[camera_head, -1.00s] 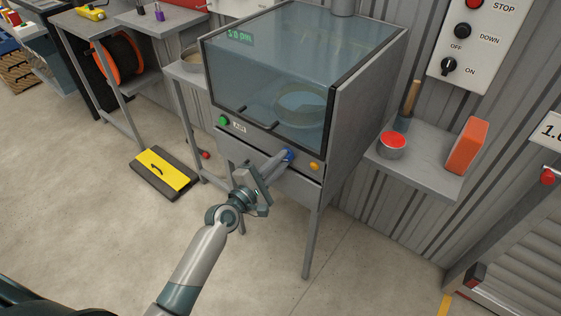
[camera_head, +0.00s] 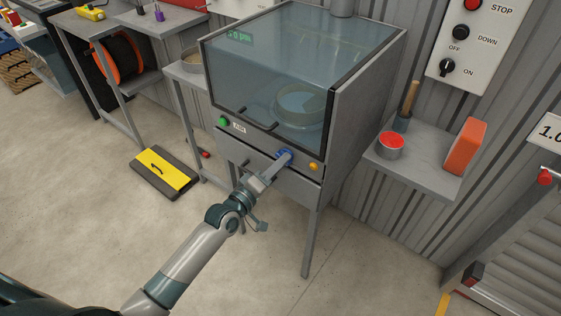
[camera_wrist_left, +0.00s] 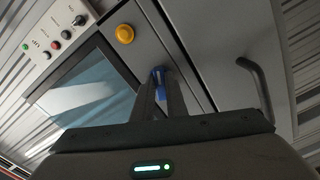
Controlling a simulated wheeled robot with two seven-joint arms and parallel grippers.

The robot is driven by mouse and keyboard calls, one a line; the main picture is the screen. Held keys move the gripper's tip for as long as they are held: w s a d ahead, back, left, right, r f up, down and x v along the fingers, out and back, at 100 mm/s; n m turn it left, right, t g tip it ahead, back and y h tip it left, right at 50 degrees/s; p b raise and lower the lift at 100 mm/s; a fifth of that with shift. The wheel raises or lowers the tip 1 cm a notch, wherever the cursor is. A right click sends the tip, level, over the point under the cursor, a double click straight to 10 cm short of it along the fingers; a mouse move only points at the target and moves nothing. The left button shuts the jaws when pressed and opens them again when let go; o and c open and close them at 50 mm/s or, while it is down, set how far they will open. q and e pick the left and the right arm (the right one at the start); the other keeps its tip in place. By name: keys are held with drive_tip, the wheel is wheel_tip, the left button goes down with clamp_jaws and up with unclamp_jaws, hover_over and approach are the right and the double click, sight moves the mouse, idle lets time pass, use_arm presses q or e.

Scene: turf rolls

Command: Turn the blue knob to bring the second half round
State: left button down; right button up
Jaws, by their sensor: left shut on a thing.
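The blue knob (camera_head: 284,156) is on the front panel of a grey cabinet (camera_head: 262,158) with a clear, closed hood (camera_head: 290,60). My left gripper (camera_head: 282,160) is shut on the knob, its fingers reaching it from the front. In the left wrist view the blue knob (camera_wrist_left: 158,74) shows between the two finger tips, partly hidden by them. Through the hood a round, ring-like thing (camera_head: 300,103) is visible inside. My right gripper is not in view.
A green button (camera_head: 224,121) and an orange button (camera_head: 314,167) sit on the same panel. A drawer handle (camera_wrist_left: 255,75) is close by. To the right a shelf (camera_head: 424,166) holds a red-topped can (camera_head: 390,146) and an orange block (camera_head: 467,146). A yellow-topped step (camera_head: 162,171) lies on the floor.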

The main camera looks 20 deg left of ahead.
use_arm(q)
drive_tip(key=shift+a+f+m+p, duration=0.15)
drive_tip(key=shift+m+p, duration=0.55)
drive_tip(key=shift+m, duration=2.6)
drive_tip(key=shift+a+f+m+p, duration=0.15)
drive_tip(key=shift+m+p, duration=0.5)
drive_tip(key=shift+m, duration=2.65)
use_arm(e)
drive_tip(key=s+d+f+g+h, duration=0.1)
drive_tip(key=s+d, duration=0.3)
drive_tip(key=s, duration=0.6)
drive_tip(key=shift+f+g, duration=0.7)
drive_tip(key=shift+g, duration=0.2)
use_arm(q)
drive_tip(key=shift+d, duration=0.1)
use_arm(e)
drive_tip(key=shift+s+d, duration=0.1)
use_arm(q)
drive_tip(key=c, duration=1.8)
unclamp_jaws()
drive_tip(key=shift+o, duration=0.2)
drive_tip(key=shift+r, duration=0.1)
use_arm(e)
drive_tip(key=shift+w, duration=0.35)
